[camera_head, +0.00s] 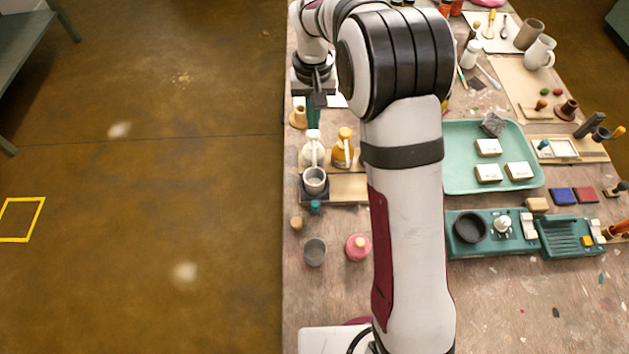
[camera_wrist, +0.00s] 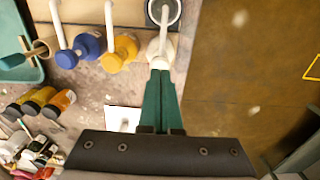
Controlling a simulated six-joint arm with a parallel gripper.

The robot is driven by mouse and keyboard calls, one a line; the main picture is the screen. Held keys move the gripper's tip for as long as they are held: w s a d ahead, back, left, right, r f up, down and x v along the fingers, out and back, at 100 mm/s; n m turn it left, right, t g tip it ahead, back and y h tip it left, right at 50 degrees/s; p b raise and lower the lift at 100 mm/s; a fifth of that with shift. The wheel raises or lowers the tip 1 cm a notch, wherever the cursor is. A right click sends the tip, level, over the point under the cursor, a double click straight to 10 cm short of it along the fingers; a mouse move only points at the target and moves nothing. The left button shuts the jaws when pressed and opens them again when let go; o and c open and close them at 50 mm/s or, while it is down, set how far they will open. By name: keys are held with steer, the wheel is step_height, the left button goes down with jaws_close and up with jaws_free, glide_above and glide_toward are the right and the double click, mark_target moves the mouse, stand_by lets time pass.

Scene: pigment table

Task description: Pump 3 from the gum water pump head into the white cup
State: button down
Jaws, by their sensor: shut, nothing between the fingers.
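A white pump bottle (camera_head: 313,153) stands at the left edge of the table, and its pump head (camera_wrist: 160,48) shows in the wrist view. No label is readable, so I cannot tell whether it is the gum water. A pale cup (camera_head: 315,181) stands on a dark square base under this pump's spout; its rim also shows in the wrist view (camera_wrist: 176,14). My gripper (camera_wrist: 160,73) is shut and empty, its teal fingertips at the white pump head. I cannot tell whether they touch it. In the head view my gripper (camera_head: 314,124) is just behind the bottle.
A yellow pump bottle (camera_head: 343,152) stands right beside the white one. A blue pump bottle (camera_wrist: 88,46) is beyond it, hidden by my arm in the head view. A green tray (camera_head: 462,182) lies right.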

steer(key=shift+f, duration=1.5)
steer(key=shift+r, duration=1.5)
steer(key=shift+f, duration=0.1)
steer(key=shift+f, duration=1.4)
steer(key=shift+r, duration=1.5)
